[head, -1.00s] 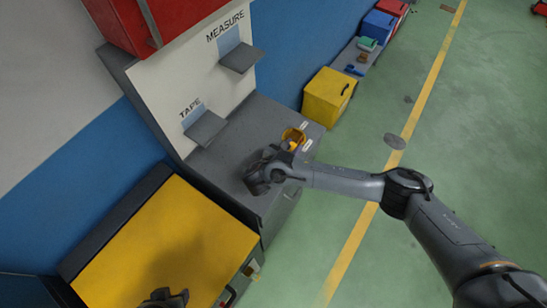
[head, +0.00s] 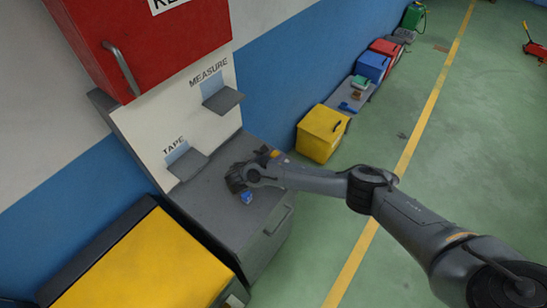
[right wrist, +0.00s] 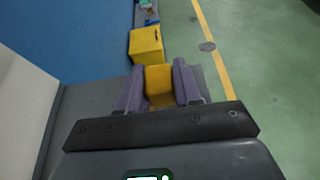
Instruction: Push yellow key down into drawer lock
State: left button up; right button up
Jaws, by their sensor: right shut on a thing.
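My right gripper (head: 263,156) reaches over the grey bench top (head: 206,206) from the right, its fingers facing the bench's far right end. In the right wrist view its two fingers (right wrist: 160,76) are shut on a yellow block-like thing (right wrist: 159,88), which fits the yellow key. In the head view only a small yellow-orange bit of the yellow key (head: 275,153) shows beside the fingers. The drawer (head: 275,228) with its handle is in the bench front, below. The lock is hidden or too small to tell. My left gripper is out of view.
A small blue thing (head: 247,197) shows below my right wrist. Two small shelves marked TAPE (head: 188,165) and MEASURE (head: 222,101) stick out from the back panel, under a red cabinet (head: 150,45). A yellow box (head: 322,133) stands past the bench. The green floor at right is open.

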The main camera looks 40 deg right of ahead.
jog(key=shift+f+b, duration=1.65)
jog(key=shift+f, duration=0.2)
jog(key=shift+f+b, duration=0.35)
jog(key=shift+f, duration=0.3)
jog(key=shift+f+p, duration=0.1)
jog(key=shift+p, duration=0.25)
jog(key=shift+f+b, duration=0.55)
jog(key=shift+f, duration=0.25)
